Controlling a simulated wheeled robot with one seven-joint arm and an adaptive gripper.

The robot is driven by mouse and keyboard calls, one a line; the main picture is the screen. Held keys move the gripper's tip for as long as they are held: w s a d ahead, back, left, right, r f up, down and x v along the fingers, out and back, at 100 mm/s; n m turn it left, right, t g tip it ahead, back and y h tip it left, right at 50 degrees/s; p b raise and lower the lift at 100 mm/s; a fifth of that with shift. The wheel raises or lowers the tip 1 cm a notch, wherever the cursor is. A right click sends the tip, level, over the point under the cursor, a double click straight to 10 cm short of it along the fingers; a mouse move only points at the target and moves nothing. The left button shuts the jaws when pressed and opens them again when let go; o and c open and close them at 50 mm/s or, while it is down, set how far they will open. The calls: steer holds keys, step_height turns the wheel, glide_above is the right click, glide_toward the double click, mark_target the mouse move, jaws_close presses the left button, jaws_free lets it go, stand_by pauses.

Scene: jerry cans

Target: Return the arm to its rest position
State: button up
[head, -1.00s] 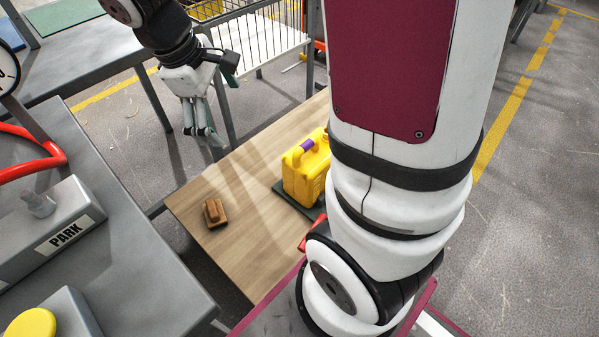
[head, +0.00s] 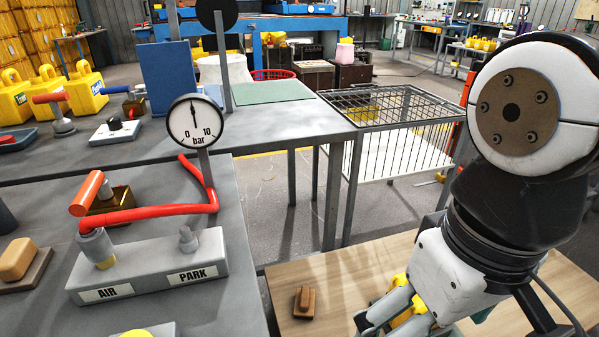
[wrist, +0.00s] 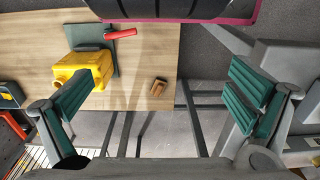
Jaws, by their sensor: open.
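My gripper (head: 405,318) is at the lower right of the head view, above the wooden table (head: 350,272). In the wrist view my gripper (wrist: 165,105) shows its two green-padded fingers spread wide, with nothing between them. A yellow jerry can (wrist: 82,68) stands on the wooden table beyond the left finger, which overlaps part of it in the picture. In the head view the yellow can (head: 402,318) is mostly hidden behind my gripper.
A brown block (head: 304,301) lies on the wooden table. The grey bench at left carries the AIR/PARK block (head: 150,262), a red hose (head: 150,212) and a gauge (head: 195,122). A wire-mesh cage (head: 395,125) stands behind. A red-handled item (wrist: 120,34) lies near the can.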

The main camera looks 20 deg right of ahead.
stand_by(0.4)
step_height(320, 180, up, 27)
steer(key=t+p, duration=0.3)
steer(key=p, duration=2.2)
steer(key=shift+d+t, duration=0.25)
steer(key=shift+t, duration=0.15)
steer(key=shift+w, duration=0.1)
